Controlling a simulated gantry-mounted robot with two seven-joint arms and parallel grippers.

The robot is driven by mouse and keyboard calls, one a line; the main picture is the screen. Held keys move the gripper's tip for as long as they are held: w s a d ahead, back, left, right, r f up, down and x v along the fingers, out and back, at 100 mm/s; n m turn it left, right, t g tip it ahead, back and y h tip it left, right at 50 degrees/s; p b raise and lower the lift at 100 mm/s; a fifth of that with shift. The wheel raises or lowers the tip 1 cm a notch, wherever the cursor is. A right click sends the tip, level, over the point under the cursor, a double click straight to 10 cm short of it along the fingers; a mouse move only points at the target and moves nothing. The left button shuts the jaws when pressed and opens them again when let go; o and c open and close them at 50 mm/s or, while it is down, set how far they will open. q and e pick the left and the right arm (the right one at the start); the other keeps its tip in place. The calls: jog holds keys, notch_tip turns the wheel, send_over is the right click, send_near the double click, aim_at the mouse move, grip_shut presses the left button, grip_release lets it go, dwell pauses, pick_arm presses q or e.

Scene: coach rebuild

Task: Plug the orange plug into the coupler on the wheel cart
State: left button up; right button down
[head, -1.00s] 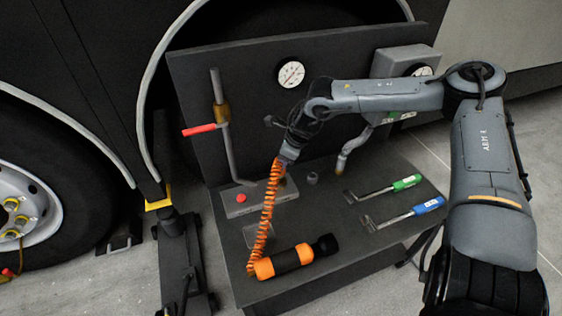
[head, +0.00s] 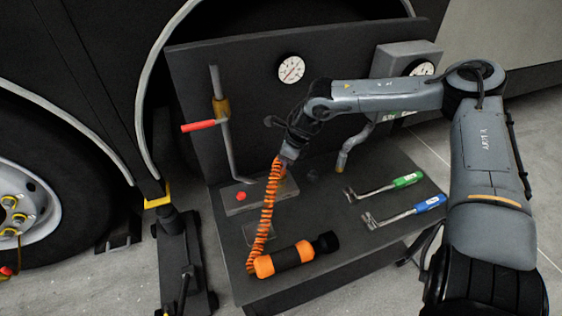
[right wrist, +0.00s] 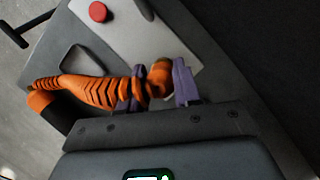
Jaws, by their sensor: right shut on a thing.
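My right gripper (head: 287,166) is over the wheel cart (head: 340,235), in front of its upright panel. In the right wrist view its two purple fingers (right wrist: 158,84) are shut on the orange plug (right wrist: 159,77), at the end of the orange coiled hose (head: 268,208). The hose hangs down to an orange and black cylinder (head: 287,257) lying at the cart's front. Below the plug is a grey plate (head: 262,193) with a red button (head: 241,196). I cannot clearly make out the coupler; the plug's tip is small and partly hidden. My left gripper is not in view.
A pipe with a brass fitting (head: 221,107) and red lever (head: 200,125) stands left of the gripper. Green-handled (head: 407,180) and blue-handled (head: 430,203) tools lie on the right. A gauge (head: 291,69) is on the panel. A jack stand (head: 184,260) and coach wheel (head: 20,205) are left.

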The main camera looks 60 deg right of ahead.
jog(key=shift+f+b, duration=0.35)
jog(key=shift+f, duration=0.1)
jog(key=shift+f+b, duration=0.3)
jog(key=shift+f, duration=0.05)
jog(key=c, duration=0.7)
grip_release()
jog(key=shift+r, duration=0.15)
